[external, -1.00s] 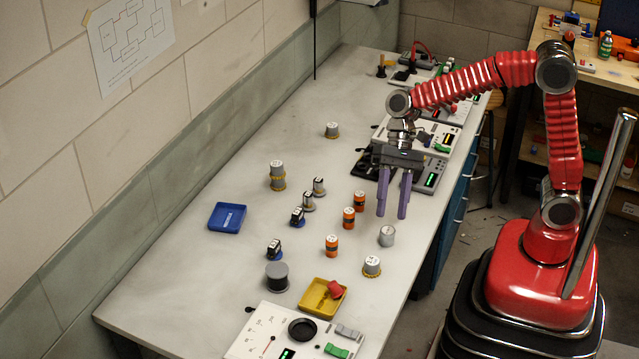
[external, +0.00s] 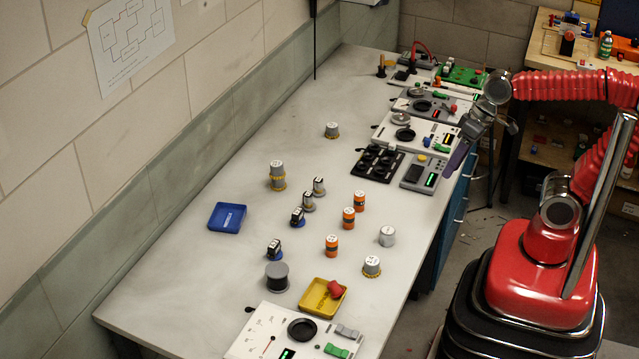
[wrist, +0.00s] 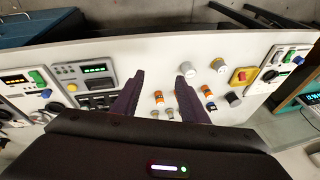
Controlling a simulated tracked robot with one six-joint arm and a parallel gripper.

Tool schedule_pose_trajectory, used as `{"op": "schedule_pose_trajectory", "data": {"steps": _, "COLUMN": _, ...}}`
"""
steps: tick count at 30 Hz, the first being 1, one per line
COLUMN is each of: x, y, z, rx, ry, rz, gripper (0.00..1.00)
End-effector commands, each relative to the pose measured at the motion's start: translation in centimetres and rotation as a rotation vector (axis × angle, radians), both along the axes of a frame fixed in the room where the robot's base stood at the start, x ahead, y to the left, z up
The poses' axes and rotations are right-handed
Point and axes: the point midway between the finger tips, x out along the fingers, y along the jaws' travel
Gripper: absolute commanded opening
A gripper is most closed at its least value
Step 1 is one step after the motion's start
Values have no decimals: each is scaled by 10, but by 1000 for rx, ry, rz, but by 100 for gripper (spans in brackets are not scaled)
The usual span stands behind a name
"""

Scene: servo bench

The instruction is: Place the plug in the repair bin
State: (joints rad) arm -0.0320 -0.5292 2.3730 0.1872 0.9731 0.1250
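A small red piece (external: 335,288), possibly the plug, lies tilted in a shallow yellow tray (external: 313,306) near the front of the bench. The tray (wrist: 234,83) and the red piece (wrist: 243,75) also show in the wrist view. A blue tray (external: 217,224) with a pale label lies empty at the left. I cannot read which tray is the repair bin. My gripper (external: 453,166) is raised at the bench's right edge, well away from both trays.
Several orange, grey and black-topped cylinders stand mid-bench, including an orange one (external: 331,246) and a silver one (external: 387,236). A dark spool (external: 277,277) stands left of the yellow tray. A white panel (external: 262,330) is in front. Instrument panels (external: 420,175) line the back right. The left bench is clear.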

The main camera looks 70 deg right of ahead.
Motion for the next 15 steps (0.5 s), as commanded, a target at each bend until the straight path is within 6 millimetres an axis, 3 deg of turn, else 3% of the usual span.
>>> {"op": "schedule_pose_trajectory", "data": {"steps": 7, "x": -25, "y": -36, "z": 5, "rx": -165, "ry": -136, "rz": 86, "gripper": 40}}
{"op": "schedule_pose_trajectory", "data": {"steps": 15, "x": -32, "y": -49, "z": 6, "rx": -234, "ry": -181, "rz": 119, "gripper": 40}}
